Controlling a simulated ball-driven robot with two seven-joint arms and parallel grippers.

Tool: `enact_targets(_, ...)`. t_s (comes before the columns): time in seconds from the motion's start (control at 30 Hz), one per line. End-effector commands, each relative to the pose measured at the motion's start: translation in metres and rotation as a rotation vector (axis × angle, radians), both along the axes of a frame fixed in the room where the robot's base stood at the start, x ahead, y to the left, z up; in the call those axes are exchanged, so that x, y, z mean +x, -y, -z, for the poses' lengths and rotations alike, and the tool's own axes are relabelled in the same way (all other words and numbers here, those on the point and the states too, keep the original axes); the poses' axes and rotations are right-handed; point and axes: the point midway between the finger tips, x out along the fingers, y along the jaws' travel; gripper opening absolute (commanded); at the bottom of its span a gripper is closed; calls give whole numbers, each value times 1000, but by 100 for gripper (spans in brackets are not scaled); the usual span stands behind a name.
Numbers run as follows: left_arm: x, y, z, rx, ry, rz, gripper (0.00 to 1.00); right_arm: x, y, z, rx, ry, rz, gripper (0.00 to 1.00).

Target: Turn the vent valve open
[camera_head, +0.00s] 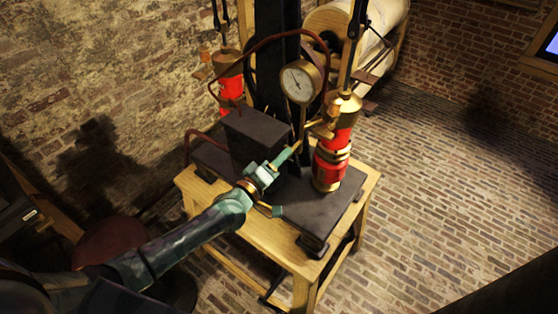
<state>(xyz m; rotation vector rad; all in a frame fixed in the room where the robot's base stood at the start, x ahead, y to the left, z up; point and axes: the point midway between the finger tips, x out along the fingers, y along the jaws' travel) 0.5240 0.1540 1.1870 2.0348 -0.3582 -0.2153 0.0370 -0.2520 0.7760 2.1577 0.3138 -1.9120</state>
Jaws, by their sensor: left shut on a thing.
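A brass valve (324,128), which looks like the vent valve, sits on the near left side of the right red and brass cylinder (332,160). My left gripper (291,156), teal with brass parts, reaches in from the lower left over the black bench top. It is shut on a thin lever that seems to belong to this valve. The fingertips partly hide the grip, so the handle's exact angle is hard to tell. My right gripper is not in view.
A round dial gauge (299,81) stands just behind the valve. A black box (255,138) is left of my gripper, on the wooden table (270,243). A second red cylinder (230,84) and dark red pipe stand behind. The brick floor at right is clear.

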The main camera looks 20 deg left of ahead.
Motion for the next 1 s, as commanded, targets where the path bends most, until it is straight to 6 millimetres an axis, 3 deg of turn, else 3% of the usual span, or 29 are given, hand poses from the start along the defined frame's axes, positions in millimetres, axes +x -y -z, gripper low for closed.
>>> enact_targets(0.5,0,-1,3,-369,-135,-1,24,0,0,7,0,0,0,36)
enact_targets(1.0,0,-1,3,-474,-173,0,24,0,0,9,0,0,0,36)
